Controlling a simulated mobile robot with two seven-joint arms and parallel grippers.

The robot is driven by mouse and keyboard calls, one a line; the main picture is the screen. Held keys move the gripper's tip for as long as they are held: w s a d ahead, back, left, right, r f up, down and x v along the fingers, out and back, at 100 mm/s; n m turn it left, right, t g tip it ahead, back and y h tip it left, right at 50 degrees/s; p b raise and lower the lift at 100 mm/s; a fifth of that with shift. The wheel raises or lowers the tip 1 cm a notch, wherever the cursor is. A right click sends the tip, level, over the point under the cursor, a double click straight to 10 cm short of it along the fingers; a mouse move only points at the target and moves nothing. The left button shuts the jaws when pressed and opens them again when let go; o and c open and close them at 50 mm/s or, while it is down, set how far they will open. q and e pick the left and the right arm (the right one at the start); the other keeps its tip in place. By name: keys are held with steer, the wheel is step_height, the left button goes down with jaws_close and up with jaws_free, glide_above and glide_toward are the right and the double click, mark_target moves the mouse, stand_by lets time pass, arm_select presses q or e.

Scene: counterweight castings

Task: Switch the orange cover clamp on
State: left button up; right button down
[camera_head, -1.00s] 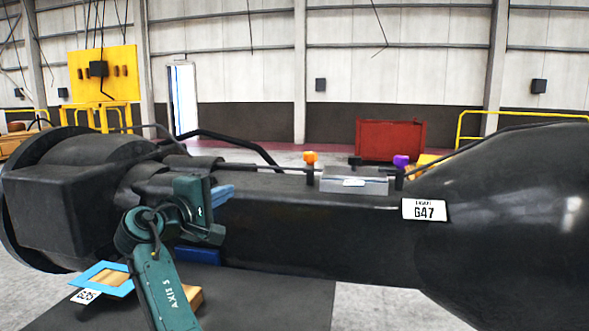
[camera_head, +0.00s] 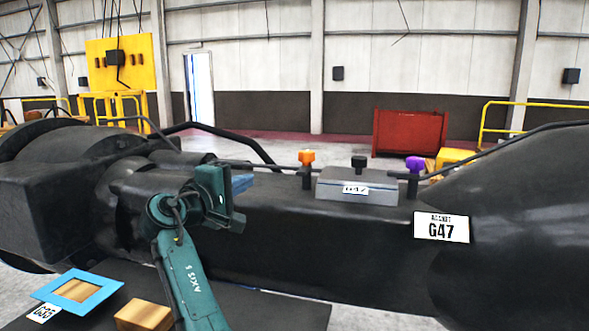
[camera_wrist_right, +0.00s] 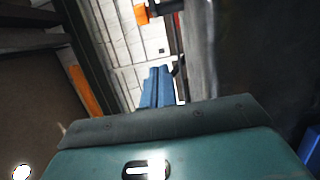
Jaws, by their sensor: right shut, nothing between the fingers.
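The orange cover clamp (camera_head: 307,157) is an orange knob on a short black stem, upright at the left end of a grey box (camera_head: 378,190) on top of the long black casting (camera_head: 330,235). An orange knob also shows at the top of the right wrist view (camera_wrist_right: 142,14). My right gripper (camera_head: 243,183) has blue fingers, shut and empty. It is left of the clamp and a little lower in the picture, clearly apart from it. The fingers also show in the right wrist view (camera_wrist_right: 157,88). My left gripper is not in view.
A purple knob (camera_head: 414,164) stands at the box's right end, and a black knob (camera_head: 359,162) behind its middle. A dark rod runs behind the clamp. A G47 label (camera_head: 441,227) is on the casting. A blue frame (camera_head: 104,284) and a wooden block (camera_head: 143,316) lie below left.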

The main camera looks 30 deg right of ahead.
steer(key=shift+w+d, duration=0.1)
steer(key=shift+d, duration=0.05)
stand_by(0.3)
steer(key=p+x, duration=0.1)
steer(key=x, duration=0.8)
steer(key=shift+w+d+r, duration=0.15)
steer(key=shift+w+d, duration=0.05)
steer(key=shift+d, duration=0.15)
steer(key=shift+s+d+p, duration=0.15)
steer(key=shift+d+p, duration=0.15)
steer(key=shift+d, duration=0.05)
steer(key=shift+s+d+p, duration=0.3)
steer(key=shift+s+d, duration=0.7)
steer(key=shift+s, duration=0.3)
